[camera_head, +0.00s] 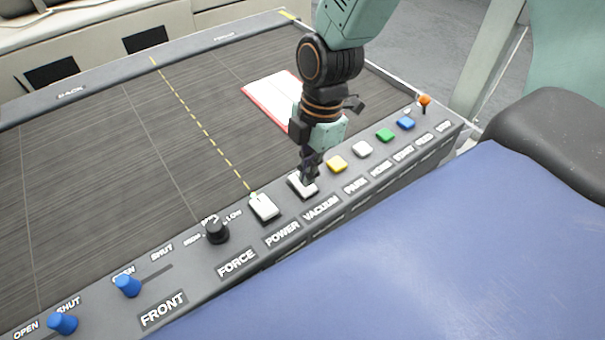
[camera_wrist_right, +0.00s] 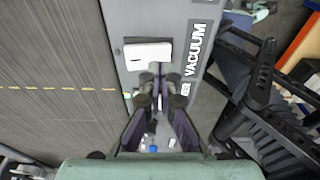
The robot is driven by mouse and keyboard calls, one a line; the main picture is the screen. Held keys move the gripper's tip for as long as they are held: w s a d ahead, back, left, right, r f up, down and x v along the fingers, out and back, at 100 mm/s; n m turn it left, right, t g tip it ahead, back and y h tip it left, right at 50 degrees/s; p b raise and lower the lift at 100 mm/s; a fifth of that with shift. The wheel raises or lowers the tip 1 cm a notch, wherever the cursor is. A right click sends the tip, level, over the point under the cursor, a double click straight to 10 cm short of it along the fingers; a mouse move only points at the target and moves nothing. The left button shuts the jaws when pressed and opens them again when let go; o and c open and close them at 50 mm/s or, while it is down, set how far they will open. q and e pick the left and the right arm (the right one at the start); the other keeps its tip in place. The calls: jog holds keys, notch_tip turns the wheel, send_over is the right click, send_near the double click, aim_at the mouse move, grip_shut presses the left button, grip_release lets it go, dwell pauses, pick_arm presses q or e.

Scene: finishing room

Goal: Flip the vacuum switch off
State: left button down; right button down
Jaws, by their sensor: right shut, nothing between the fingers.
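The vacuum switch (camera_head: 297,190) is a white rocker on the grey control panel, above the VACUUM label (camera_head: 321,208). My right gripper (camera_head: 308,176) points down at this switch, shut and empty, and its fingertips hide part of it. In the wrist view the vacuum switch (camera_wrist_right: 148,54) lies just ahead of the fingertips of my right gripper (camera_wrist_right: 160,82), beside its label (camera_wrist_right: 194,50). I cannot tell whether the tips touch the rocker. My left gripper is not in view.
The power switch (camera_head: 264,207) and a black force knob (camera_head: 216,230) are to the left. Yellow (camera_head: 337,164), white (camera_head: 362,149), green (camera_head: 385,135) and blue (camera_head: 405,123) buttons run to the right. Blue slider knobs (camera_head: 127,285) sit at the front left.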

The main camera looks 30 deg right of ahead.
aim_at(309, 189)
notch_tip(309, 189, up, 5)
jog(key=p, duration=0.4)
jog(key=shift+s+r+p, duration=0.1)
jog(key=shift+r+p, duration=0.05)
jog(key=shift+p, duration=0.2)
dwell(0.4)
